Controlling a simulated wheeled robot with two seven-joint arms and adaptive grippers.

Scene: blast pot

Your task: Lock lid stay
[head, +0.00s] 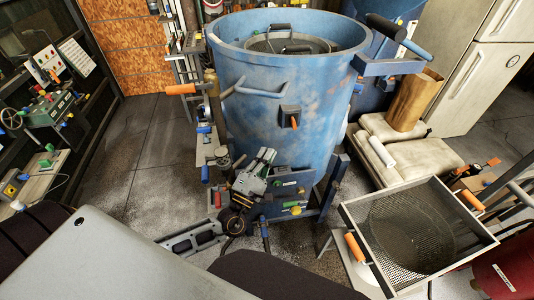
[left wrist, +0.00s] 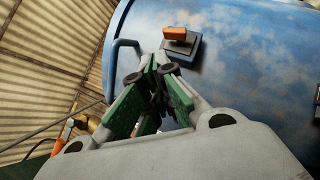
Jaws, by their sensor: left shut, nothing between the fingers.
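The large blue pot (head: 270,85) stands upright in the middle of the head view and fills the right of the left wrist view (left wrist: 250,70). A dark round lid or inner cover (head: 290,44) with black handles sits in its open top. I cannot tell which part is the lid stay. My left gripper (head: 266,155) is shut and empty, in front of the pot's lower wall. In the left wrist view an orange-handled latch (left wrist: 181,34) on the pot lies beyond its fingertips.
A mesh sieve tray (head: 358,232) stands at right front. A control bench (head: 45,112) lines the left. Dark floor (head: 130,145) between bench and pot is clear.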

